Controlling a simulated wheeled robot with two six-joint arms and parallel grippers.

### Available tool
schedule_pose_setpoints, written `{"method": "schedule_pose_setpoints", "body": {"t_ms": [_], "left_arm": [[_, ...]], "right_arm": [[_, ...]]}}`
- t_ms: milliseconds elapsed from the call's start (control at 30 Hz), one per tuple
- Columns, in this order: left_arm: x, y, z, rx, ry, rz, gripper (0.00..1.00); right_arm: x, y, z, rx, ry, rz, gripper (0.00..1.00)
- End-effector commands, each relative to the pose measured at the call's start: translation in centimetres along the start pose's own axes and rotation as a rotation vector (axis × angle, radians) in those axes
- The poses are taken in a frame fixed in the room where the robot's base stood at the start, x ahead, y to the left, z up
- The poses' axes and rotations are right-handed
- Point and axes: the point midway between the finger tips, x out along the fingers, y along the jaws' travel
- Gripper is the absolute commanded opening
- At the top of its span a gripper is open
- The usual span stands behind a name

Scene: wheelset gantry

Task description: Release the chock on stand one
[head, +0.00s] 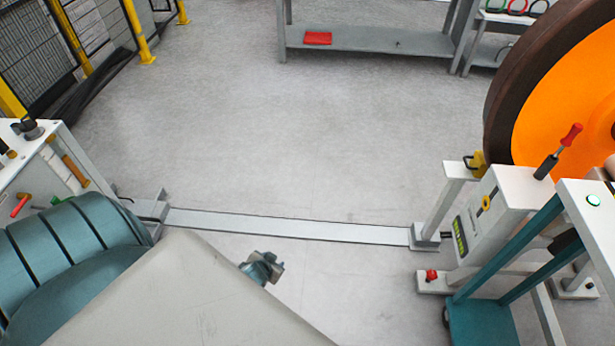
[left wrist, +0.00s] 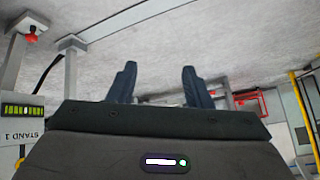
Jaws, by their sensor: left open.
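Stand one (left wrist: 22,110), with an upside-down "STAND 1" label and a green bar display, is at the left edge of the left wrist view. In the head view a white stand (head: 487,215) with a similar display is at the right. A yellow block (head: 478,162) with a black handle, apparently the chock, sits against the wheel (head: 560,80). A red-handled lever (head: 560,152) rises from the stand top. My left gripper (left wrist: 158,86) is open and empty, its two fingers apart over the floor. In the head view my arm hides most of it. My right gripper is not in view.
A red knob (head: 431,275) sits on the stand's foot. A teal and white frame (head: 510,250) stands at the lower right. A flat strip (head: 290,226) crosses the floor. A grey bench (head: 370,40) is at the back. The middle floor is clear.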

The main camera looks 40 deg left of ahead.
Motion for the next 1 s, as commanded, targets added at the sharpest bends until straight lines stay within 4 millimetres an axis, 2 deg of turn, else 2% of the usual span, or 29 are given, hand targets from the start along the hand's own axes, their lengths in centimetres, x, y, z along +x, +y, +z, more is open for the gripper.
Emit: {"method": "schedule_pose_setpoints", "body": {"t_ms": [33,67,100,167,200,300,400,500,600,867,933,1000], "left_arm": [[1.0,1.1,5.2,0.007,-0.082,0.017,0.45],[1.4,1.7,8.0,0.015,-0.125,0.029,0.45],[1.6,2.6,11.8,0.023,-0.181,0.045,0.45],[1.4,4.0,17.2,0.035,-0.261,0.069,0.45],[1.1,4.8,20.6,0.043,-0.31,0.084,0.45],[-0.5,6.8,27.8,0.058,-0.415,0.12,0.45],[-2.3,8.3,32.9,0.07,-0.49,0.147,0.45],[-3.7,9.2,36.0,0.077,-0.536,0.164,0.45],[-4.4,9.7,37.4,0.081,-0.557,0.172,0.45],[-4.5,9.7,37.6,0.082,-0.561,0.173,0.45],[-4.5,9.7,37.6,0.082,-0.561,0.173,0.36],[-4.5,9.7,37.6,0.082,-0.561,0.173,0.36]], "right_arm": [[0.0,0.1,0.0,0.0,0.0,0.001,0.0],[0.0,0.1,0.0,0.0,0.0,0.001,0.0],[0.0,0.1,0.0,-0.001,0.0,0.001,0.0],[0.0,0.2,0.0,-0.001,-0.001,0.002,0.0],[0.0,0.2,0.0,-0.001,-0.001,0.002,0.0],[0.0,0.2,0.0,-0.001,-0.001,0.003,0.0],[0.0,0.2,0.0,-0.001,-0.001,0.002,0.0],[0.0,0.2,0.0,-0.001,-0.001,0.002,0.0],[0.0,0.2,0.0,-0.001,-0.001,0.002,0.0],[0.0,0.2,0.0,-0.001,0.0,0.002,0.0],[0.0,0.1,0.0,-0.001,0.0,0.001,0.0],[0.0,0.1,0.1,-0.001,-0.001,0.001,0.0]]}}
